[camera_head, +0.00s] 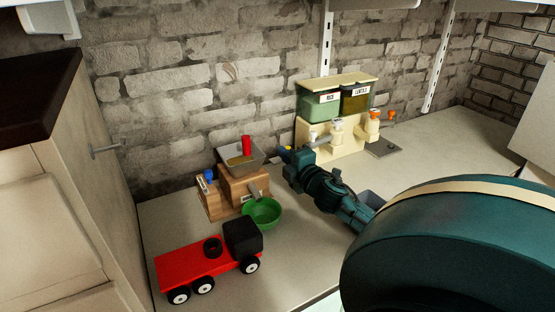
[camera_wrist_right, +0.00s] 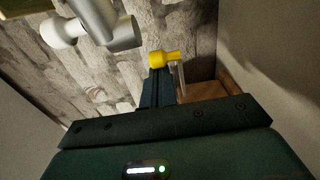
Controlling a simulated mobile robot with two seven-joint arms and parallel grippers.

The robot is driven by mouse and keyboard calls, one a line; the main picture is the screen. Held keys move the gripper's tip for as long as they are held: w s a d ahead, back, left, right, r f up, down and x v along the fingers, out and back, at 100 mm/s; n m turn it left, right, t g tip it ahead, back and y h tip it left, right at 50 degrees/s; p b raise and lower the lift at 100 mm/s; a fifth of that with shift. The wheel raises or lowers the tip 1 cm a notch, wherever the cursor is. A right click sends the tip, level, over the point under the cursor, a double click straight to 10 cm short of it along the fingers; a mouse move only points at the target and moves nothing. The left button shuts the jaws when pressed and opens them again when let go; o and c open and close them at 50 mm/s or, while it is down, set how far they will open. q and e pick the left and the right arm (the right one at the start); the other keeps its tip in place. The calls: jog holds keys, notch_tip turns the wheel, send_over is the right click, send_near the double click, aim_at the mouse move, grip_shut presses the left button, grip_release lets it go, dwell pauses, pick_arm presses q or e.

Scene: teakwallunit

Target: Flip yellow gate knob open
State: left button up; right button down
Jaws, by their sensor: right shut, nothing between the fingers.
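The yellow gate knob (camera_wrist_right: 163,59) shows in the right wrist view, just beyond the tips of my right gripper (camera_wrist_right: 158,88). A short pale piece hangs at its right end. The gripper is shut with nothing in it; its tips look very close to the knob, and I cannot tell whether they touch. In the head view, my right gripper (camera_head: 287,156) reaches left between the wooden mill and the dispenser, where a tiny yellow spot shows by its tips. My left gripper is not in view.
A wooden mill (camera_head: 248,186) with a grey hopper stands left of the gripper, with a green bowl (camera_head: 263,213) before it. A red toy truck (camera_head: 195,267) is at front left. A cream dispenser (camera_head: 345,139) with green bins stands behind. A brick wall backs the counter.

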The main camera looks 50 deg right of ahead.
jog(key=shift+d, duration=0.1)
notch_tip(320, 180, up, 10)
dwell(0.7)
dwell(0.5)
